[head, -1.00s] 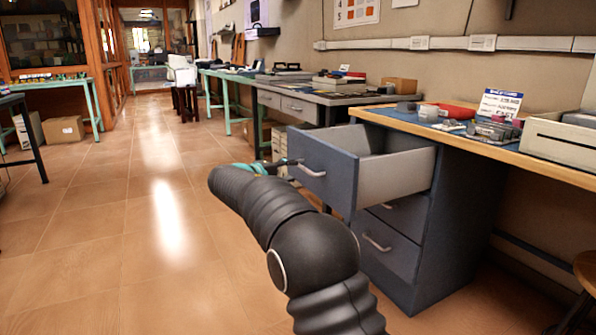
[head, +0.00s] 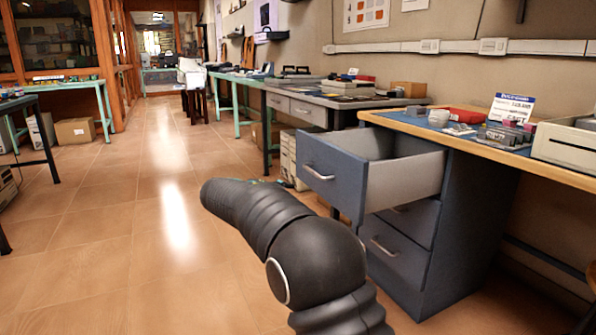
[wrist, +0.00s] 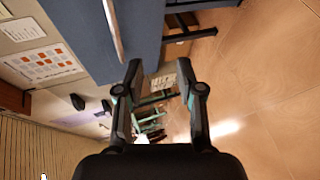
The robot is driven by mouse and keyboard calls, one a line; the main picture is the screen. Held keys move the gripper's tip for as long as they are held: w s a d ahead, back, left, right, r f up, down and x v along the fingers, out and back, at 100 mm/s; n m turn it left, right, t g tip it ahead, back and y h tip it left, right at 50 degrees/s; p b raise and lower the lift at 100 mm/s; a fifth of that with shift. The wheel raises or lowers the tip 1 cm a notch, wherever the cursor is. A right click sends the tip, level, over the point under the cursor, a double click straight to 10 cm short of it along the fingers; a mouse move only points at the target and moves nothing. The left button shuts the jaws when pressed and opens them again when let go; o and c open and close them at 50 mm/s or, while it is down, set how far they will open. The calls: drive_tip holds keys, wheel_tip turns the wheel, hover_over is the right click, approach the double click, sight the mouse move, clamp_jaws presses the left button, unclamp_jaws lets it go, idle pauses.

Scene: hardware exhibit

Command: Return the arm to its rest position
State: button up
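My arm reaches forward across the lower middle of the head view, and its dark end section hides most of my gripper there. In the wrist view my gripper (wrist: 158,78) is open, with its two fingers apart and nothing between them. The open blue drawer (head: 338,178) of the desk pedestal stands pulled out to the right of my arm in the head view. Its pale handle (head: 319,173) is clear of my gripper; in the wrist view the handle (wrist: 113,30) shows to the left of the fingers, beside the blue drawer front (wrist: 139,30).
The wooden-topped desk (head: 453,131) holds small parts, a sign (head: 511,107) and a pale bin (head: 566,144). Two shut drawers sit below the open one, including the bottom drawer (head: 395,250). The tiled floor (head: 130,240) to the left is clear.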

drive_tip(key=s+f+g+y, duration=0.1)
drive_tip(key=s+f+g, duration=0.15)
drive_tip(key=f, duration=0.35)
drive_tip(key=s+d+f+m+g+y+p, duration=0.1)
drive_tip(key=s+d+g, duration=0.15)
drive_tip(key=s, duration=0.35)
drive_tip(key=s+d+f+g+y, duration=0.1)
drive_tip(key=s+d+f+y, duration=0.1)
drive_tip(key=s+d, duration=0.3)
drive_tip(key=s+d+r+m+y+p, duration=0.1)
drive_tip(key=s+d+r+m+p, duration=0.1)
drive_tip(key=s, duration=0.9)
drive_tip(key=s+d+r+m+y+p, duration=0.2)
drive_tip(key=s+d, duration=0.5)
drive_tip(key=s, duration=0.4)
drive_tip(key=s+d+r+m+y+p, duration=0.2)
drive_tip(key=s+d+r+m+p, duration=0.2)
drive_tip(key=s+r, duration=0.3)
drive_tip(key=s+d+m, duration=0.1)
drive_tip(key=s, duration=0.4)
drive_tip(key=shift+r+t, duration=0.3)
drive_tip(key=shift+r, duration=0.05)
